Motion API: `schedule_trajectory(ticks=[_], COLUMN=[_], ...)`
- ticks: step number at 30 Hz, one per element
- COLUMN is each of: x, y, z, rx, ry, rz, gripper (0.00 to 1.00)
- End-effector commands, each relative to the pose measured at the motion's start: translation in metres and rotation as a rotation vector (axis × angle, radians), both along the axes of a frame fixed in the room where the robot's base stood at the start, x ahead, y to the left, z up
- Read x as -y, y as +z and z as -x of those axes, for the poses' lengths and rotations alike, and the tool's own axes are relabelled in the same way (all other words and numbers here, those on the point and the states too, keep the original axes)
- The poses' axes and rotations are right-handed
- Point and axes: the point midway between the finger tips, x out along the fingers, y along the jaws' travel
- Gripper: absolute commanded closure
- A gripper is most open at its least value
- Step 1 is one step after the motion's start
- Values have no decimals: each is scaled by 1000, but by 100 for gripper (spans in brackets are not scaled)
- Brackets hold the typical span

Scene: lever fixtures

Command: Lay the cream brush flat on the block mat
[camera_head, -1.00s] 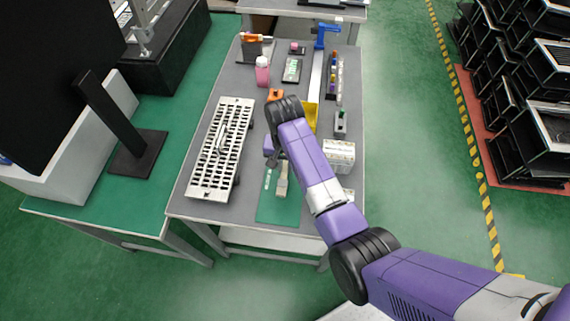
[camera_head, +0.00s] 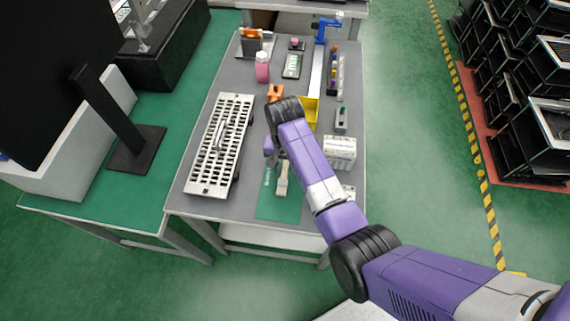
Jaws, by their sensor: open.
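The cream brush (camera_head: 283,179) is over the green block mat (camera_head: 278,208) at the front of the table. It looks as if it rests on the mat, but the view is too small to tell whether it lies fully flat. White lettering shows along the mat's left edge. My gripper (camera_head: 272,153) is above the far end of the mat, just beyond and left of the brush. Its fingers are small and partly hidden by my wrist. It is open, and the brush appears apart from it.
A slotted metal rack (camera_head: 219,145) with a handle stands left of the mat. A white box (camera_head: 340,153) stands to the right. Beyond are an orange block (camera_head: 275,93), a yellow bin (camera_head: 310,112), a pink bottle (camera_head: 262,68) and a blue fixture (camera_head: 325,28).

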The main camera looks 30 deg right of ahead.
Motion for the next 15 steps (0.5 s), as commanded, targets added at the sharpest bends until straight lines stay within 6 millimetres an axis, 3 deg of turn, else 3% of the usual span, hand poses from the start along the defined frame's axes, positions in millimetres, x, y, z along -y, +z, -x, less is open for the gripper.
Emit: schedule_trajectory(ticks=[5,15], x=[0,-1], y=[14,66], z=[-1,0], rx=[4,4], ry=[0,0], rz=[0,0], gripper=[57,57])
